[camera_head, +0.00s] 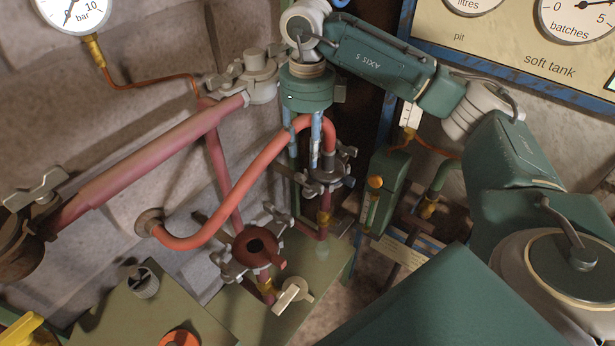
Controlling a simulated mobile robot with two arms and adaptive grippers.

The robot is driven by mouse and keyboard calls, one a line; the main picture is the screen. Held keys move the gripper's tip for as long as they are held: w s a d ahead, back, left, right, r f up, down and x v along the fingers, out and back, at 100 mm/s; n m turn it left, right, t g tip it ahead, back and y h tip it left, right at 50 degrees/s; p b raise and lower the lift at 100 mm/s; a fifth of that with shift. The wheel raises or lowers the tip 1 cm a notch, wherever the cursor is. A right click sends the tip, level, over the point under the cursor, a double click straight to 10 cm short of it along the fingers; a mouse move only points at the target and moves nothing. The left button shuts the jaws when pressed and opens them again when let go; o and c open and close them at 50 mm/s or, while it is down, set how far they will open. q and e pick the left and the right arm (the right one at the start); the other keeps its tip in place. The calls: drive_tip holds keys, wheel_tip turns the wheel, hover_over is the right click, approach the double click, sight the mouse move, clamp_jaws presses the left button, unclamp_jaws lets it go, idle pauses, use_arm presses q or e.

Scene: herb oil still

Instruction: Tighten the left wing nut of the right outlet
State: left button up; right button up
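The right outlet joint (325,180) is a clamped flange at the lower end of the bent copper pipe (270,155), with grey wing nuts around it. Its left wing nut (311,187) sits at the flange's left side, partly crowded by other metal parts. My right gripper (304,158) comes down from above with its two blue fingers pointing down. The fingers are apart, with copper pipe showing between them. The tips are just above the left wing nut; I cannot tell whether they touch it. My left gripper is not in view.
A pink pipe (150,170) crosses the left side. A green valve box (387,190) and thin pipes stand close on the right. A gauge (72,12) is at top left.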

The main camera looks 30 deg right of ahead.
sight(308, 181)
wheel_tip(308, 181, down, 10)
drive_tip(key=shift+r+p, duration=0.15)
drive_tip(key=shift+p, duration=0.95)
clamp_jaws()
